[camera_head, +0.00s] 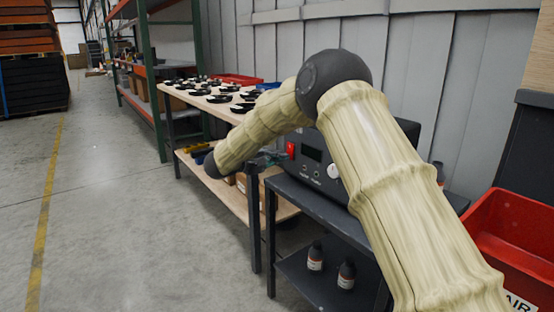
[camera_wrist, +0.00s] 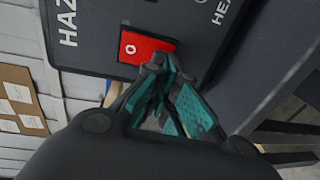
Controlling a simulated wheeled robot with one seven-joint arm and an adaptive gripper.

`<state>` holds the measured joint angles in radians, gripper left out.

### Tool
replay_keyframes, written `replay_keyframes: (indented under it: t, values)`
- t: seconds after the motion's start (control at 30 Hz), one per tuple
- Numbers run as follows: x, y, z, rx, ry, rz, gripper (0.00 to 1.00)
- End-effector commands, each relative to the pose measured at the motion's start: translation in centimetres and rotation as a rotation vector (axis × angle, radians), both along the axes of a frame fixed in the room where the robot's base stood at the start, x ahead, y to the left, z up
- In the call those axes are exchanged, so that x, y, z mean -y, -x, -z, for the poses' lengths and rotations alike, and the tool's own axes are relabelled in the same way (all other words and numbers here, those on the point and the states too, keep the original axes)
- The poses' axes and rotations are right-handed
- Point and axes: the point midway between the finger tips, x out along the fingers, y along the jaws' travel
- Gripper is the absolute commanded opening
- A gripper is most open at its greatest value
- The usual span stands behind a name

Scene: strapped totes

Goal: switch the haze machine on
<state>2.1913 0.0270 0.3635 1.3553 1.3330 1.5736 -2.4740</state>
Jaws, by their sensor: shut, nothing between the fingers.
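The haze machine (camera_head: 312,172) is a dark box with a display and knobs on its front, standing on a dark cart. Its red rocker switch (camera_head: 291,149) is at the front's left end. In the wrist view the switch (camera_wrist: 143,48) is red with a white "O" mark, on a dark panel with partly cut-off white lettering. My gripper (camera_wrist: 162,66) is shut and empty, its teal-padded fingertips overlapping the switch's lower right part. I cannot tell whether they touch it. The fingers hide that end of the switch. In the head view my gripper (camera_head: 270,157) is just left of the switch.
The cart (camera_head: 307,200) has two bottles (camera_head: 346,274) on its lower shelf. A red bin (camera_head: 515,235) stands at the right. A wooden workbench (camera_head: 225,110) with several black parts is behind. The floor at left is clear.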

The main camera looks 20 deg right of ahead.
Motion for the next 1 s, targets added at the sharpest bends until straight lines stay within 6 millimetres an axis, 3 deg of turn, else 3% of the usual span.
replay_keyframes:
  t: [0.67,1.0]
  values:
    - [0.58,-0.2,0.29,0.02,0.059,0.002,0.0]
    - [-0.25,0.16,0.0,0.018,0.058,0.004,0.0]
